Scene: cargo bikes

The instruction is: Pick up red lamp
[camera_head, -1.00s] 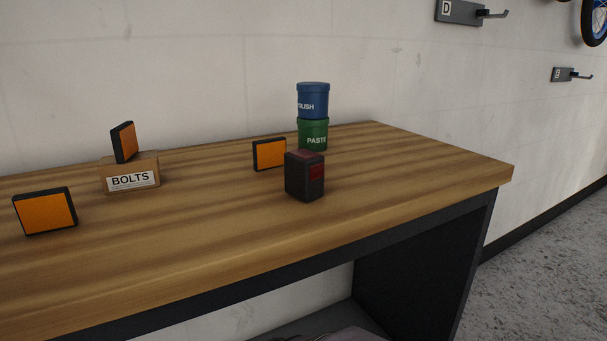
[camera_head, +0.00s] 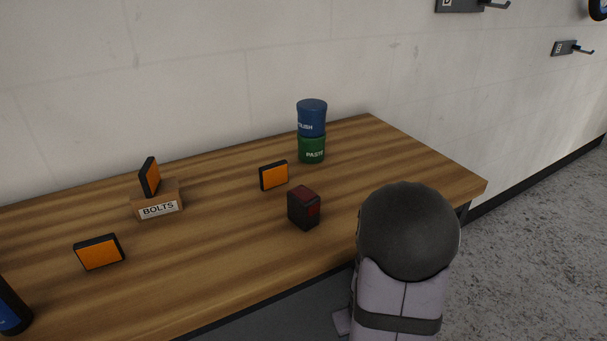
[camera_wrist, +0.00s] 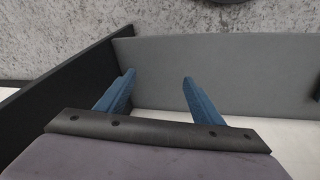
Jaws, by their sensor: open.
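The red lamp (camera_head: 304,208) is a small dark block with a dark red panel. It stands on the wooden bench top (camera_head: 230,255), near the front edge, right of the middle. In the head view my arm is to the right of the lamp, at the bench's front edge, and its fingers do not show. In the wrist view my gripper (camera_wrist: 158,95) has two blue fingers spread apart with nothing between them. The wrist view shows a grey panel and a dark board beyond the fingers; the lamp is not in that view.
Blue POLISH tin (camera_head: 312,118) stands on green PASTE tin (camera_head: 311,149) behind the lamp. An orange reflector block (camera_head: 273,176) stands just behind it. A BOLTS box (camera_head: 158,203) with an orange block (camera_head: 150,177) on top, another orange block (camera_head: 99,252) and a dark bottle (camera_head: 10,308) are leftward.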

